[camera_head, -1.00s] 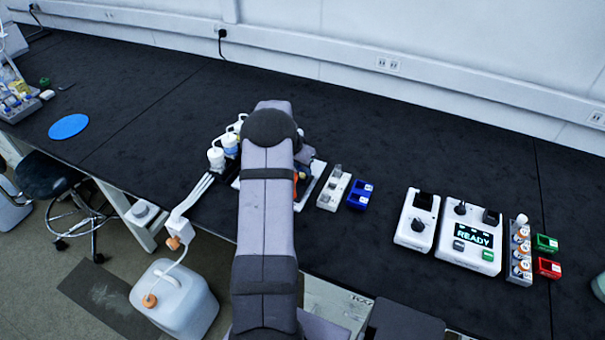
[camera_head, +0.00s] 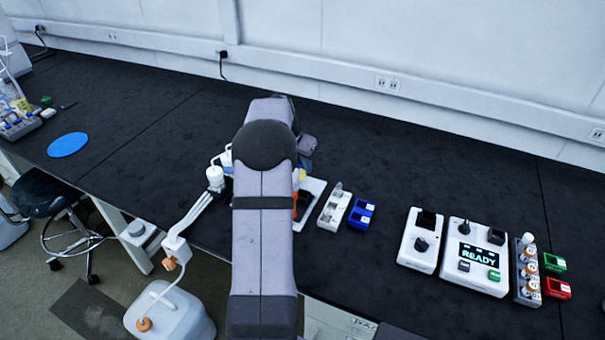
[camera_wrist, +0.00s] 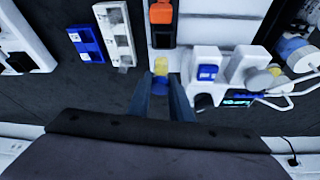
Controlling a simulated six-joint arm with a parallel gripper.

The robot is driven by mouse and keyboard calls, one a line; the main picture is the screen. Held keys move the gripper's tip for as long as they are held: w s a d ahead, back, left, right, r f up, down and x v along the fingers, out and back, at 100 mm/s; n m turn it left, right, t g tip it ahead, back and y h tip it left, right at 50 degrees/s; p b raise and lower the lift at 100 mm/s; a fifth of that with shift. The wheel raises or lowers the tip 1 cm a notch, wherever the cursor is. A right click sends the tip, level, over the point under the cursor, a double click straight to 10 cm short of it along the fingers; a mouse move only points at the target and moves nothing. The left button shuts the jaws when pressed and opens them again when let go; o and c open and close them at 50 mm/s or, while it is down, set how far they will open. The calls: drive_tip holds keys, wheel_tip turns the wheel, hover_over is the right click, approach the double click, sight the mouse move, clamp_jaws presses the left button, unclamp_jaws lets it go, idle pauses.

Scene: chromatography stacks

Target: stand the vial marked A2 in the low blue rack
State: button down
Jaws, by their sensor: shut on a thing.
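The low blue rack (camera_head: 361,214) stands right of my arm in the head view, beside a white rack. It shows at upper left in the wrist view (camera_wrist: 87,44), apart from my gripper. My gripper (camera_wrist: 161,82) is shut on a small vial with a yellow part and a blue part (camera_wrist: 161,68), seen between the fingertips in the wrist view. No A2 mark can be read on it. In the head view my arm hides the gripper and the vial.
A white rack (camera_head: 335,207) stands left of the blue one. White instruments (camera_head: 419,241) (camera_head: 475,257), a grey rack of vials (camera_head: 527,275), a green rack (camera_head: 553,262) and a red rack (camera_head: 558,288) are further right. White equipment (camera_wrist: 207,72) is close to my gripper. The back bench is clear.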

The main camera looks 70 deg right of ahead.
drive_tip(key=shift+r, duration=0.3)
drive_tip(key=shift+s+d+r, duration=0.15)
drive_tip(key=shift+s, duration=0.25)
drive_tip(key=s+d+r+m+p, duration=0.1)
drive_tip(key=s+r+m+p, duration=0.2)
drive_tip(key=s, duration=0.9)
drive_tip(key=s+a+f+n+p, duration=0.1)
drive_tip(key=s+f+n+p, duration=0.1)
drive_tip(key=s+f, duration=0.3)
drive_tip(key=shift+s+a+f+n+p, duration=0.35)
drive_tip(key=shift+f+p, duration=0.35)
drive_tip(key=shift+f, duration=0.7)
drive_tip(key=shift+f, duration=0.15)
drive_tip(key=shift+f+b, duration=1.55)
drive_tip(key=shift+f, duration=0.5)
